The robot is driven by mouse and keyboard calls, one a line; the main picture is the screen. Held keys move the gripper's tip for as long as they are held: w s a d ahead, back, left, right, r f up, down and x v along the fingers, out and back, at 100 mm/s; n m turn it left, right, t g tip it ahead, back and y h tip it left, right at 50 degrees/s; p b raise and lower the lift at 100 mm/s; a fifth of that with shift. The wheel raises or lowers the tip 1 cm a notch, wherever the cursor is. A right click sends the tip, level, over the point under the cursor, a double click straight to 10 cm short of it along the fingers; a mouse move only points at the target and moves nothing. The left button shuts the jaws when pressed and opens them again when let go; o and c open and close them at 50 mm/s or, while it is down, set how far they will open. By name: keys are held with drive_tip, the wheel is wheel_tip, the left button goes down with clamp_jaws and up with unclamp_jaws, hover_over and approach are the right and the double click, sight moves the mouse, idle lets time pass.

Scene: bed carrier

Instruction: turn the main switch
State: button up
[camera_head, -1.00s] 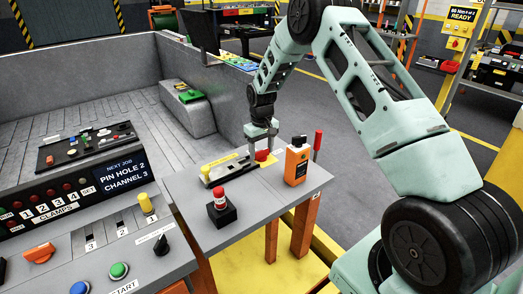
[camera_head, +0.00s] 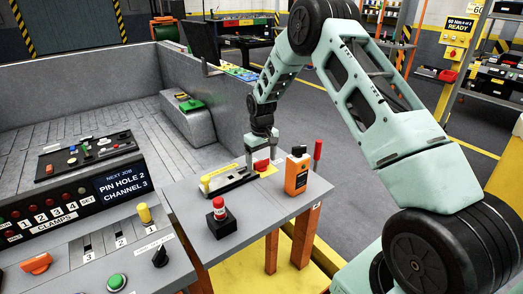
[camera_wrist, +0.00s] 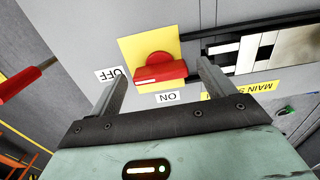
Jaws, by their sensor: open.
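The main switch is a red knob with a bar-shaped handle (camera_wrist: 160,72) on a yellow plate (camera_wrist: 130,50), beside a yellow MAIN label (camera_wrist: 255,88). In the wrist view the bar lies nearly level, with the OFF label (camera_wrist: 112,74) to its left and the ON label (camera_wrist: 168,97) just below. The red knob also shows in the head view (camera_head: 262,165) on the grey table. My gripper (camera_head: 262,160) is open and points down over the switch. Its fingers stand to either side of the red handle, apart from it in the wrist view. Whether the fingertips reach handle height is unclear.
An orange box (camera_head: 296,174) and a red-handled tool (camera_head: 318,149) stand right of the switch. A red-topped button (camera_head: 218,216) on a black base stands in front. The control panel (camera_head: 80,240) is at the left.

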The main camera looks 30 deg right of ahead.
wheel_tip(320, 180, up, 17)
drive_tip(key=b, duration=0.2)
drive_tip(key=shift+r, duration=0.15)
idle(0.5)
drive_tip(key=s+a+r+n+y, duration=0.1)
drive_tip(key=s+a+n, duration=0.1)
drive_tip(key=s+a, duration=0.7)
drive_tip(key=s+a+r+n, duration=0.1)
drive_tip(key=s+a, duration=0.4)
drive_tip(key=a, duration=0.9)
drive_tip(key=s+a+f+n, duration=0.1)
drive_tip(key=s+a+n, duration=0.1)
drive_tip(key=s, duration=1)
drive_tip(key=s+a+f+n, duration=0.2)
drive_tip(key=s+a, duration=0.1)
drive_tip(key=s, duration=1)
drive_tip(key=shift+s+a+f, duration=0.2)
drive_tip(key=shift+a, duration=0.2)
